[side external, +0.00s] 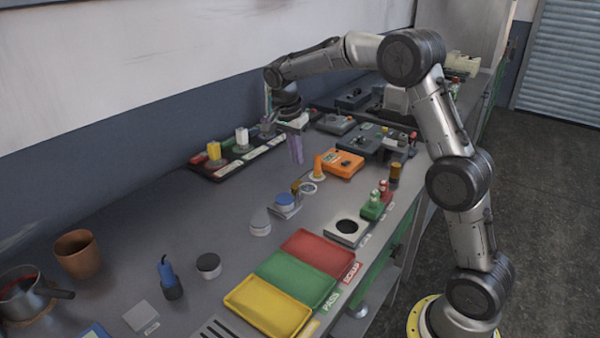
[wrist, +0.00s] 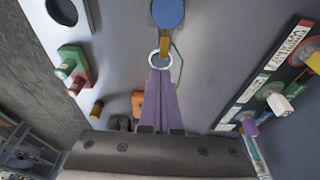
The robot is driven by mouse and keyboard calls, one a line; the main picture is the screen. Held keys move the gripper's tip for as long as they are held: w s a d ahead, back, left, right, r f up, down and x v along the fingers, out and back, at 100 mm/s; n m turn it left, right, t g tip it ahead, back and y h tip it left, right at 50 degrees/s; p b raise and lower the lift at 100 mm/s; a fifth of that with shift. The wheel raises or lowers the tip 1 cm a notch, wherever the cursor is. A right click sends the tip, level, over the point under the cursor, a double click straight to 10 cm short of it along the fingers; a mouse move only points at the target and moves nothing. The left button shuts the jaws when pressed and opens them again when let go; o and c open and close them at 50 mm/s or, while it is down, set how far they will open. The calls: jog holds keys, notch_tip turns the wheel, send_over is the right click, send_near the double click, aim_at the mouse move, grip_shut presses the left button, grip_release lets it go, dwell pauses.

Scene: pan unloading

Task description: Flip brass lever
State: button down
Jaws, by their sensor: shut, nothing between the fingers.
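A small brass-coloured upright piece (side external: 296,187), which looks like the brass lever, stands between a white ring (side external: 308,188) and a blue-topped block (side external: 285,201). In the wrist view the brass piece (wrist: 165,46) shows just beyond my fingertips, by the ring (wrist: 153,60). My gripper (side external: 297,161) has purple fingers pointing down over the bench, above and behind the brass piece in the side view. The fingers (wrist: 160,72) are together and hold nothing. They look apart from the brass piece, but the exact gap is unclear. The lever's base is partly hidden.
An orange box (side external: 343,163) and orange cone (side external: 318,167) stand close by on the right. A brown-gold cylinder (side external: 396,173) and green block (side external: 372,210) are near the front edge. A dark rack (side external: 205,169) lies by the wall. Red, green and yellow trays (side external: 318,252) lie nearer.

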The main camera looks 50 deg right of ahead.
aim_at(301, 181)
jog(key=x, duration=0.6)
jog(key=shift+f, duration=0.2)
jog(key=shift+d, duration=0.1)
jog(key=shift+d+f+y, duration=0.1)
jog(key=shift+f+y, duration=0.2)
jog(key=shift+y, duration=0.3)
jog(key=shift+a+r, duration=0.15)
jog(key=shift+a, duration=0.65)
jog(key=shift+r, duration=0.1)
